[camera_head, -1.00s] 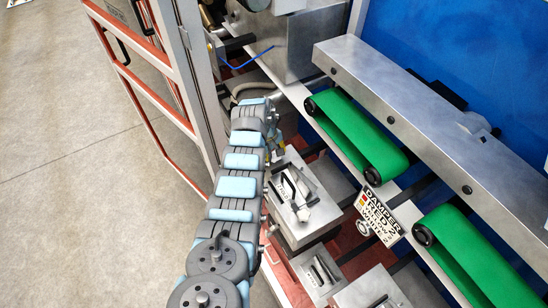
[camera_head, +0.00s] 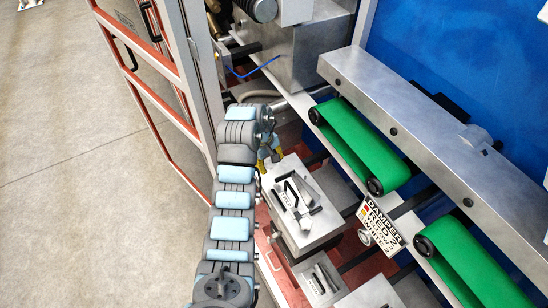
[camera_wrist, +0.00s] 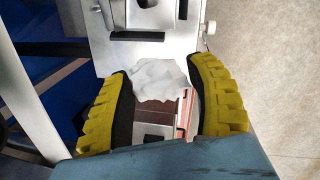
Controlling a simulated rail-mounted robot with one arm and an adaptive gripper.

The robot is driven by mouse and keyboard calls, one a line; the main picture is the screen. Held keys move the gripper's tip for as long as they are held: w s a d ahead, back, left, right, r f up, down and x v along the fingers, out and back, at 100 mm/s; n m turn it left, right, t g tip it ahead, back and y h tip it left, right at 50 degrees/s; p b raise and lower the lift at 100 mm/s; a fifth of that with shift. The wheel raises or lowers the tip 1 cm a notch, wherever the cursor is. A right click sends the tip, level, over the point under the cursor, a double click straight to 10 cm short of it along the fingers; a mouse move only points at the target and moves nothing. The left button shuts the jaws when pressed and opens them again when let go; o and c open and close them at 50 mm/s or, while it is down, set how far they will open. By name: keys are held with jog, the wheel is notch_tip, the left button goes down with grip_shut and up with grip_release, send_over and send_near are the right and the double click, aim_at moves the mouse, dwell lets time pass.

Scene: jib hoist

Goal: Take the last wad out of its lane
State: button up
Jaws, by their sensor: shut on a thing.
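My gripper (camera_wrist: 163,100) has yellow ribbed fingers with dark inner pads, and it is shut on a crumpled white wad (camera_wrist: 158,78). The wad sits between the two fingers in the wrist view, beside the edge of a metal plate with dark slots (camera_wrist: 118,22). I cannot tell whether the wad touches the plate. In the head view my gripper (camera_head: 268,158) shows as small yellow fingers by the back left corner of a metal block (camera_head: 312,215). The wad cannot be made out there, and I cannot tell which part is its lane.
Green belts (camera_head: 355,140) run along a metal rail (camera_head: 420,120) on the right. A red-and-grey gate frame (camera_head: 160,75) stands at the left. The floor (camera_head: 70,190) beyond it is clear.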

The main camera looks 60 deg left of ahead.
jog(key=s+d+r+p, duration=0.1)
jog(key=p, duration=0.1)
jog(key=s+d+r+p, duration=0.1)
jog(key=s+p, duration=0.1)
jog(key=s+d+r+p, duration=0.1)
jog(key=s+d, duration=0.1)
jog(key=shift+s+p, duration=0.25)
jog(key=shift+p, duration=0.15)
jog(key=shift+s+d+r, duration=0.3)
jog(key=shift+s+d, duration=0.2)
jog(key=shift+s, duration=0.2)
